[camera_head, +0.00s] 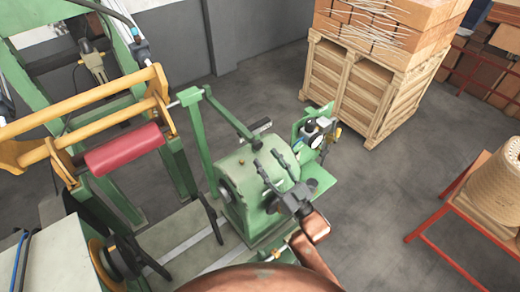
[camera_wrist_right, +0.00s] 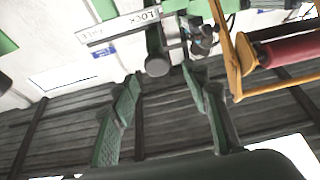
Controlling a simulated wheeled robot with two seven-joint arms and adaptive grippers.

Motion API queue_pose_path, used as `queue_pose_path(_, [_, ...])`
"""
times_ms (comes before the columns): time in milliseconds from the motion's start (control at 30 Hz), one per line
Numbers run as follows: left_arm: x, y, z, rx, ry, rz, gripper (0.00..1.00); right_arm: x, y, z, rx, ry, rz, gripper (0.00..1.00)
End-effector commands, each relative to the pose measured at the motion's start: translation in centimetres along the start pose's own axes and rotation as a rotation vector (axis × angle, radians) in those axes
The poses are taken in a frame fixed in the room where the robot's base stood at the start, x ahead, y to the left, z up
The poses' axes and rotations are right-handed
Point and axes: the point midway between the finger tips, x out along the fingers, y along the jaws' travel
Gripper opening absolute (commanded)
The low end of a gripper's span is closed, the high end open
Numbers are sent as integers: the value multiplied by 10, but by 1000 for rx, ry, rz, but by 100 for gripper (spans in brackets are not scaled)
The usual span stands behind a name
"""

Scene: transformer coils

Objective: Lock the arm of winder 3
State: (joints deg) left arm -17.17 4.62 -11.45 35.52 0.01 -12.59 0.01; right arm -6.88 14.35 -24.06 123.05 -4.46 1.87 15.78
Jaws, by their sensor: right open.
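The green winder (camera_head: 240,185) stands in the middle of the head view. A green arm (camera_head: 228,117) slopes down across it to a dark end (camera_head: 257,143). In the wrist view a dark round knob (camera_wrist_right: 157,66) hangs below a white plate marked FREE and LOCK (camera_wrist_right: 125,24). My right gripper (camera_head: 267,153) is open above the winder housing, near the arm's dark end. In the wrist view its fingertips (camera_wrist_right: 160,76) are spread either side of the knob, which lies beyond them; contact cannot be judged. My left gripper is not in view. No winder number is legible.
A red roll (camera_head: 124,150) and yellow bars (camera_head: 90,112) are at the left. A gauge unit (camera_head: 318,130) stands right of the housing. A wooden crate (camera_head: 350,88) stands behind; a red-framed table (camera_head: 455,200) is at right. Grey floor between is clear.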

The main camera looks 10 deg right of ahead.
Motion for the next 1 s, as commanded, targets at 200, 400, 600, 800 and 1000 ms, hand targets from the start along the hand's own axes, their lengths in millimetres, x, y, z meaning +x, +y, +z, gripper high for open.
queue_pose_path(200, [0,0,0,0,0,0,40,-39,0,1,0,-2,0,43])
queue_pose_path(400, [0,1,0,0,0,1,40,-53,0,0,0,0,-1,43])
queue_pose_path(600, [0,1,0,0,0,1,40,-54,0,0,0,1,-1,43])
queue_pose_path(800, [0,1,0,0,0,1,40,-54,0,0,1,1,-1,43])
queue_pose_path(1000, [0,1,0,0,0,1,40,-55,2,3,0,-12,7,43])
